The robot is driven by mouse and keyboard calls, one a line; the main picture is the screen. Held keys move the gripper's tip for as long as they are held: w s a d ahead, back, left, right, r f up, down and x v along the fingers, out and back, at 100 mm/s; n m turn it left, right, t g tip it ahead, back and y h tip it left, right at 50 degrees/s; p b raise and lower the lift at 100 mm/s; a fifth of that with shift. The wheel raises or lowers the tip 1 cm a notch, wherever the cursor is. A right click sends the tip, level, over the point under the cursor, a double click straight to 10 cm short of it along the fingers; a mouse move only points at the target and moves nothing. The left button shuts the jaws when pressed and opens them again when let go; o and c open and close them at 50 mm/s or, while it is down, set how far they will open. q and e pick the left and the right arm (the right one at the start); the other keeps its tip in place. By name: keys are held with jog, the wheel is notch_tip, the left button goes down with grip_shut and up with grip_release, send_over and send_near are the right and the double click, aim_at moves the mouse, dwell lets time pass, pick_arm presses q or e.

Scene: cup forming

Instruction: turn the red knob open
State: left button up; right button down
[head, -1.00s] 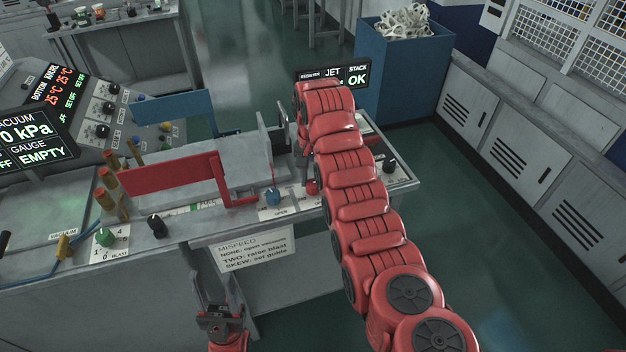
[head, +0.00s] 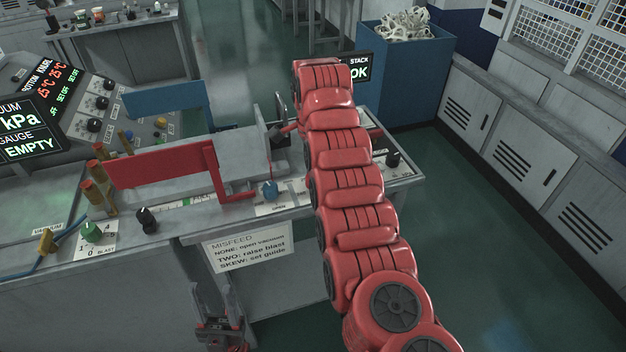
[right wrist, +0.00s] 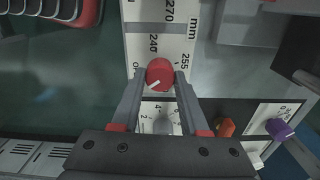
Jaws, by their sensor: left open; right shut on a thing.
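In the right wrist view, the red knob (right wrist: 160,74) sits between the two fingertips of my right gripper (right wrist: 160,80), which is shut on it. A white pointer mark on the knob runs diagonally. A label beginning "OP" shows left of the knob, partly covered by a finger. In the head view, my right arm hides the knob and the right fingertips. My left gripper (head: 220,312) is open and empty, low in front of the bench, apart from everything.
A blue knob (head: 270,190) with an "OPEN" label stands left of my right arm. A red plate (head: 160,168) rises from the bench. A black knob (head: 392,159) is at the right end. A green knob (head: 91,232) is front left. A blue bin (head: 405,85) stands behind.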

jog(key=shift+f+m+b, duration=0.1)
jog(key=shift+m+b, duration=0.35)
jog(key=shift+m, duration=1.75)
jog(key=shift+c, duration=2.1)
grip_release()
